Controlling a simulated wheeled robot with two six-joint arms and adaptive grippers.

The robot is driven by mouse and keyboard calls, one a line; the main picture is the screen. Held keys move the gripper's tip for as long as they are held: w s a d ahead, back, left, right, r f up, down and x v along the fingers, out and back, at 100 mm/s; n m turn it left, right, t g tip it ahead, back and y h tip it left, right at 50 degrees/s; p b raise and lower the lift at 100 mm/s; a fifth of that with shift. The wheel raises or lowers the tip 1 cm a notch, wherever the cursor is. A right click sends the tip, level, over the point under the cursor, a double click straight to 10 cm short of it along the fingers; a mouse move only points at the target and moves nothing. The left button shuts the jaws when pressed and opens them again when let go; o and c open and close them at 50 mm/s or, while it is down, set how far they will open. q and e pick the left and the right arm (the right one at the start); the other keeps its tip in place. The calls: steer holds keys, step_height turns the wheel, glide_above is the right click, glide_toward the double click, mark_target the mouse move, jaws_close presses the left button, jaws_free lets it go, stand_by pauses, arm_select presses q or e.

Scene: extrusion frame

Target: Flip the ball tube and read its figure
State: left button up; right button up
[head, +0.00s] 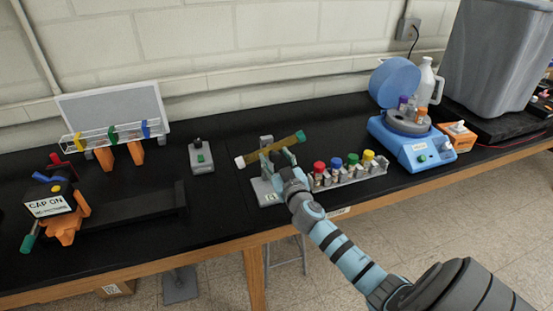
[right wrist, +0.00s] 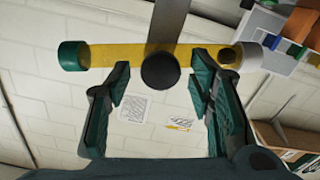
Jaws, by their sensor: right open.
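The ball tube (head: 277,147) is an amber-yellow tube on a small grey stand (head: 259,190). In the head view it is tilted, with its pale cap low at the left and its other end high at the right. In the right wrist view the tube (right wrist: 110,56) runs across the top, with a green cap at left and a grey cap at right. A dark ball (right wrist: 228,54) shows near the grey cap. My right gripper (right wrist: 160,88) is open, fingers either side of the black pivot knob (right wrist: 161,70), not closed on anything. My left gripper is out of view.
Right of the stand is a rack of jars with coloured lids (head: 345,176), close to my right arm. Farther right is a blue centrifuge (head: 405,148) with its lid up. A small grey device (head: 201,157) stands to the left. Bench space (head: 225,205) left of the stand is clear.

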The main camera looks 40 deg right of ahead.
jaws_close()
steer(key=shift+f, duration=0.1)
